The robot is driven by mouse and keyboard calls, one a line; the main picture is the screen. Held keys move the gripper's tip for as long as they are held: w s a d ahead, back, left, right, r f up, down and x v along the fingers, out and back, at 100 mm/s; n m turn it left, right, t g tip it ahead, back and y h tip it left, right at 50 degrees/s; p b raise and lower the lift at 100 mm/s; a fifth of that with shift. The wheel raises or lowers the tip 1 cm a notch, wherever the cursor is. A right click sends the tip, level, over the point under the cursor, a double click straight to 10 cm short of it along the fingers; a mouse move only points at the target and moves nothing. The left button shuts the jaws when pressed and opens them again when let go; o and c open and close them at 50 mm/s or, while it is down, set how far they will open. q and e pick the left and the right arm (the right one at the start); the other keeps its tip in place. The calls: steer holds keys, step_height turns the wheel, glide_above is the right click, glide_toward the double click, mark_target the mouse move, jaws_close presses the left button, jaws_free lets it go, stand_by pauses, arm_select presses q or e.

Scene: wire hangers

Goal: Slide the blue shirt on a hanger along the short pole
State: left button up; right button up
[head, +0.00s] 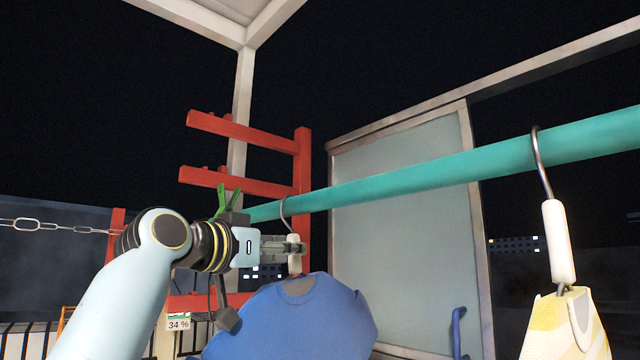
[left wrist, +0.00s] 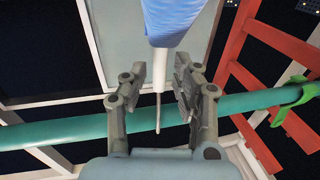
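The blue shirt (head: 300,318) hangs on a hanger with a white neck (head: 294,252). Its wire hook (head: 283,208) is over the teal pole (head: 420,178). My left gripper (head: 288,248) is at the hanger neck, just below the pole. In the left wrist view, my left gripper (left wrist: 162,82) is open, with the white neck (left wrist: 159,68) between its fingers and small gaps seeming to show on both sides. The blue shirt (left wrist: 176,22) shows at the top there, and the pole (left wrist: 75,130) crosses behind the fingers. My right gripper is not in view.
A green clip (head: 228,202) sits on the pole left of the blue shirt, near a red frame (head: 245,135). A second hanger (head: 558,240) with a yellow-and-white shirt (head: 560,325) hangs at the right. The pole between the hangers is clear. A framed panel (head: 405,220) stands behind.

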arm_select(q)
steer(key=shift+w+d+f, duration=0.1)
steer(key=shift+d+f, duration=0.05)
steer(key=shift+f, duration=0.1)
jaws_close()
steer(key=shift+o, duration=1.8)
jaws_free()
